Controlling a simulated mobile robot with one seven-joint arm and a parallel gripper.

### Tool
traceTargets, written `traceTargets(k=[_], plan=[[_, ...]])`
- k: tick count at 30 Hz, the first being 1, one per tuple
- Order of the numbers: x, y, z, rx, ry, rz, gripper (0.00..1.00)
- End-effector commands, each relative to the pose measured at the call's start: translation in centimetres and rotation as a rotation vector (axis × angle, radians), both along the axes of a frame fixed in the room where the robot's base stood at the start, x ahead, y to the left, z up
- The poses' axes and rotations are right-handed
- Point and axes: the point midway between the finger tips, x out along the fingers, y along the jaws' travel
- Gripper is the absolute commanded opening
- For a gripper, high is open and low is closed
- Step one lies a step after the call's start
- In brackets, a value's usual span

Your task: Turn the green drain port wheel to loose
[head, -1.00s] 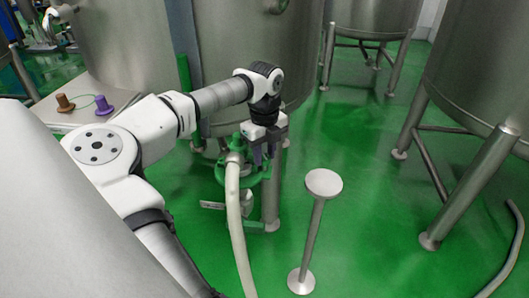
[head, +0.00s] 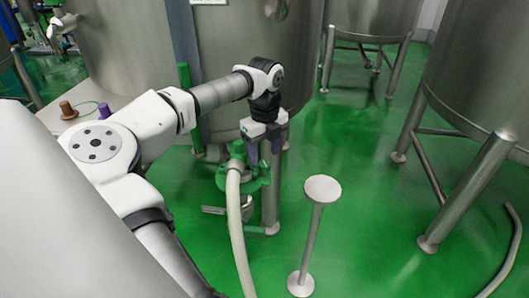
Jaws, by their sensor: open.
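The green drain port wheel (head: 257,180) sits low under the large steel tank, at the end of the drain fitting. A pale hose (head: 234,215) runs from the green fitting down to the floor and covers part of it. My gripper (head: 265,155) is open and points down just above the wheel's upper right side. I cannot tell whether its fingers touch the wheel. Part of the wheel is hidden behind the hose and the fingers.
A steel post with a round top (head: 322,189) stands on the green floor to the right of the wheel. A tank leg (head: 270,205) is right beside the wheel. Purple and brown knobs (head: 68,110) sit on a surface at left.

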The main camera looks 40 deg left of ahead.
Motion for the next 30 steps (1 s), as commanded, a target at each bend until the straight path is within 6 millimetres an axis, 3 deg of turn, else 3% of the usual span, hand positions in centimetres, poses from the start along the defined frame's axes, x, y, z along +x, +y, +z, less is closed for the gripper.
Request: traceTargets(k=[1,13,18,30], plan=[[0.0,0.0,1.8,0.002,0.0,0.001,0.52],[0.0,0.0,9.6,0.002,-0.001,0.001,0.52],[0.0,0.0,10.7,0.001,0.0,0.0,0.52],[0.0,0.0,10.6,0.001,-0.001,0.001,0.52]])
